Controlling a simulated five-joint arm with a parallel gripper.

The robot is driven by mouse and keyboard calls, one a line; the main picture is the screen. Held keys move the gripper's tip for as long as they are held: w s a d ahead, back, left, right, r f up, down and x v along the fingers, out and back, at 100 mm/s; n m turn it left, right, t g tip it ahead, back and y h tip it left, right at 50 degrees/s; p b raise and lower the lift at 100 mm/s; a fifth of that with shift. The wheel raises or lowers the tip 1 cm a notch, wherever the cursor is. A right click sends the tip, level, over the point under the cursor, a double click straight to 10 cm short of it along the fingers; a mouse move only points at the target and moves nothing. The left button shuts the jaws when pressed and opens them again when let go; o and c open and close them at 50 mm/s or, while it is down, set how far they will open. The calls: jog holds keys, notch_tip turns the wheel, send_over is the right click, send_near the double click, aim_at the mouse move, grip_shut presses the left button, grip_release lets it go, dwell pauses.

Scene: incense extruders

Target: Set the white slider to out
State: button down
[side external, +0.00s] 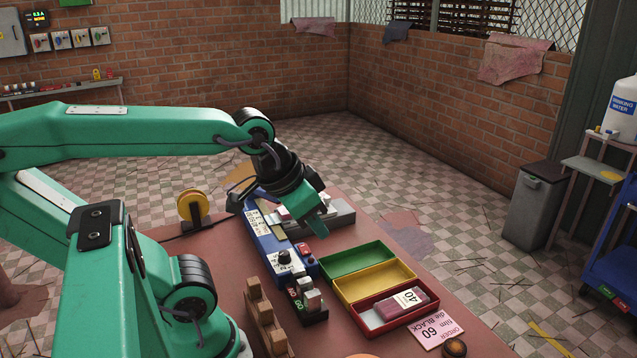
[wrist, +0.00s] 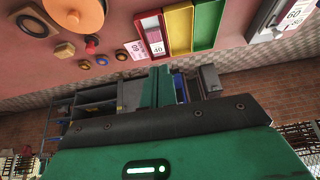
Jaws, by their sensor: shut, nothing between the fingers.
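My gripper (side external: 320,231) is shut and empty, pointing down and to the right in front of a long grey unit (side external: 343,217). In the wrist view its green fingers (wrist: 158,72) are together. A white piece (side external: 283,213) shows on the grey unit just left of my gripper, partly hidden by it. Another white block (side external: 312,299) stands on a short black base with green and red labels at the near end of the blue unit (side external: 262,240). I cannot tell which one is the white slider, nor read an out mark.
Green (side external: 357,259), yellow (side external: 375,282) and red (side external: 365,318) trays stand right of the blue unit; the red one holds a pink block marked 40. A wooden pegged rack (side external: 264,320) stands near the front. A pink order card (side external: 437,331) lies beside the red tray.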

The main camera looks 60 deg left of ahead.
jog(key=c, duration=1.3)
grip_release()
jog(key=shift+w+a+r, duration=0.1)
jog(key=shift+w+r, duration=0.05)
jog(key=shift+w, duration=0.05)
jog(key=w+a+r+n+g+y, duration=0.1)
jog(key=w+a+r+n+g, duration=0.15)
jog(key=w+a, duration=1.25)
jog(key=w+a+f+g, duration=0.1)
jog(key=a+f, duration=0.3)
jog(key=a, duration=0.2)
jog(key=w+a+f+g, duration=0.1)
jog(key=w+a+f, duration=0.1)
jog(key=a+f, duration=0.2)
jog(key=w+a+f+g+h, duration=0.1)
jog(key=a+f, duration=0.3)
jog(key=a, duration=0.6)
jog(key=shift+w+a+f+n, duration=0.1)
jog(key=shift+w+a+n, duration=0.15)
jog(key=shift+w, duration=0.3)
jog(key=shift+a+f, duration=0.2)
